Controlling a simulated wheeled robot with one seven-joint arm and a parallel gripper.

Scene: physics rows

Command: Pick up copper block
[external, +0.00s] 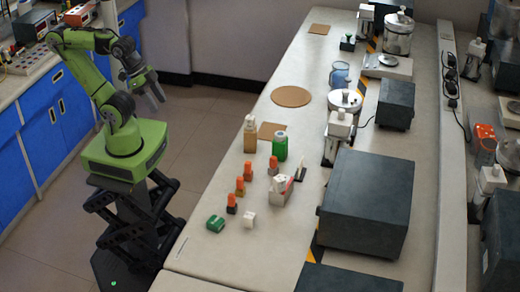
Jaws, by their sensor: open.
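My gripper (155,94) is at the end of my green and black arm, over the floor to the left of the long bench. It is open and empty, and it is apart from everything on the bench. I cannot tell for sure which thing is the copper block. Several small pieces with orange-brown tops stand in a row on the bench; the nearest (231,204) has a dark base, and others stand behind it (240,186), (248,171). Another orange-topped piece (273,166) stands to their right.
Near the row are a green block (215,223), a white cube (248,220), a green bottle (280,146), a tan bottle (250,135) and a red-white box (281,190). A large dark box (365,203) stands right. The bench's left edge (205,180) faces my arm.

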